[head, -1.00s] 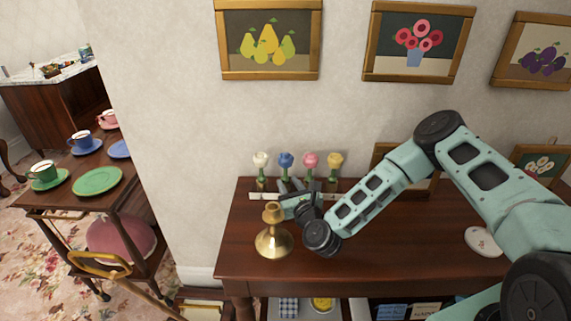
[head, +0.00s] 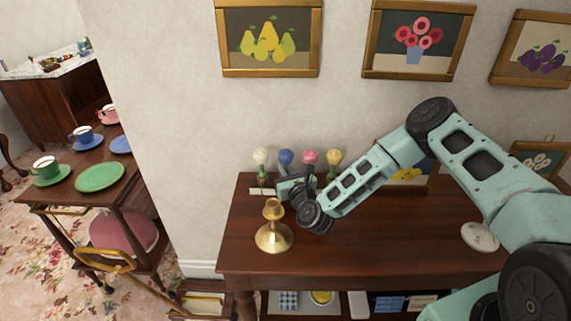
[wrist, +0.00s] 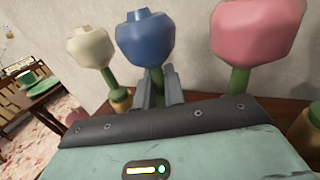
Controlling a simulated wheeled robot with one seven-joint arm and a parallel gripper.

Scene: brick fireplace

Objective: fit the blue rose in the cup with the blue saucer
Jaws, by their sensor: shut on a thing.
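The blue rose (head: 286,157) stands upright in a row with other roses at the back of the wooden sideboard. In the wrist view the blue rose (wrist: 145,38) rises between the fingers of my gripper (wrist: 158,85), which is shut on its green stem. My gripper (head: 288,184) hides the lower stem in the head view. The cup with the blue saucer (head: 82,136) stands on the wooden table at the left; its blue saucer (head: 88,146) is under the blue cup.
White (head: 261,157), pink (head: 310,157) and yellow (head: 334,157) roses stand close beside the blue one. A brass candlestick (head: 273,235) stands in front of my gripper. A green cup (head: 45,167), a pink cup (head: 108,112) and a green plate (head: 100,177) share the left table.

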